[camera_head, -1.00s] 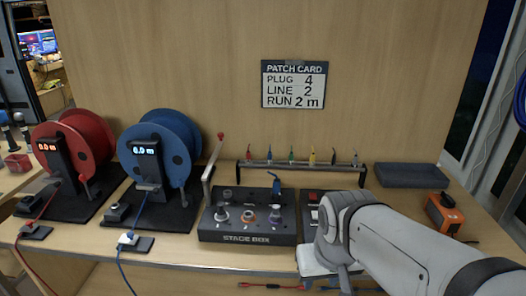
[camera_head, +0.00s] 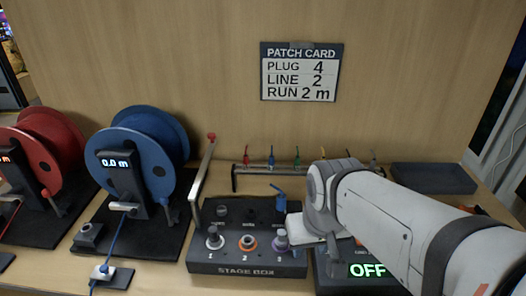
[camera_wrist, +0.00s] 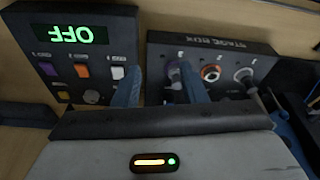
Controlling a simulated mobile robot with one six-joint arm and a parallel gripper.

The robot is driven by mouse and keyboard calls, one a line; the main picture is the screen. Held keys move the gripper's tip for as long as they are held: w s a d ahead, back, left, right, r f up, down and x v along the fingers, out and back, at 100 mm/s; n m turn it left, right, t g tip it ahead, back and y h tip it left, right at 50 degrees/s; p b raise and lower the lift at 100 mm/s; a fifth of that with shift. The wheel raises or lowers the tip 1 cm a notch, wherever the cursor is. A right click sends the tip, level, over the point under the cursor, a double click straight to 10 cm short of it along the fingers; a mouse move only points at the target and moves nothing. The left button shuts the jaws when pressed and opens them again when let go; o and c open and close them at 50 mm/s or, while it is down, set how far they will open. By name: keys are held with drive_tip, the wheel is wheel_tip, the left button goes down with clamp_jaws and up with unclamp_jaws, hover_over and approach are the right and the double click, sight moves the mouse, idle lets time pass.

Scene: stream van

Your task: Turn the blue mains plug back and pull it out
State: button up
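The blue mains plug (camera_head: 280,198) stands tilted at the back right of the dark stage box (camera_head: 215,268), behind the purple-ringed socket 3. My gripper (camera_head: 304,228) is low, just right of the plug at the box's right edge, partly behind my arm. In the wrist view my gripper (camera_wrist: 161,76) has two bluish fingers spread apart, with the purple-ringed socket (camera_wrist: 174,76) seen between them. Nothing is clearly held. I cannot clearly tell the plug from the fingers in that view.
The switch unit (camera_wrist: 88,58), its display reading OFF, sits beside the stage box. A blue reel (camera_head: 150,150) and a red reel (camera_head: 45,150) stand left. A tilted lever (camera_head: 203,175) stands near the box. A rack of small plugs (camera_head: 250,170) and a dark tray (camera_head: 432,178) lie behind.

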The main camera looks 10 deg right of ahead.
drive_tip(key=shift+o, duration=0.8)
drive_tip(key=shift+w, duration=0.25)
drive_tip(key=shift+o, duration=0.5)
drive_tip(key=w+m+p, duration=0.1)
drive_tip(key=w+p, duration=0.2)
drive_tip(key=w, duration=0.6)
drive_tip(key=shift+r+t+h, duration=0.25)
drive_tip(key=shift+t+h, duration=0.05)
drive_tip(key=shift+h, duration=0.1)
drive_tip(key=m+t+p, duration=0.1)
drive_tip(key=m+p, duration=0.1)
drive_tip(key=p, duration=0.1)
hover_over(282, 198)
drive_tip(key=s, duration=0.2)
drive_tip(key=f, duration=0.4)
drive_tip(key=shift+a, duration=0.35)
drive_tip(key=x, duration=0.7)
drive_tip(key=shift+w+d+b, duration=0.1)
drive_tip(key=shift+b, duration=0.3)
drive_tip(key=shift+c, duration=0.3)
clamp_jaws()
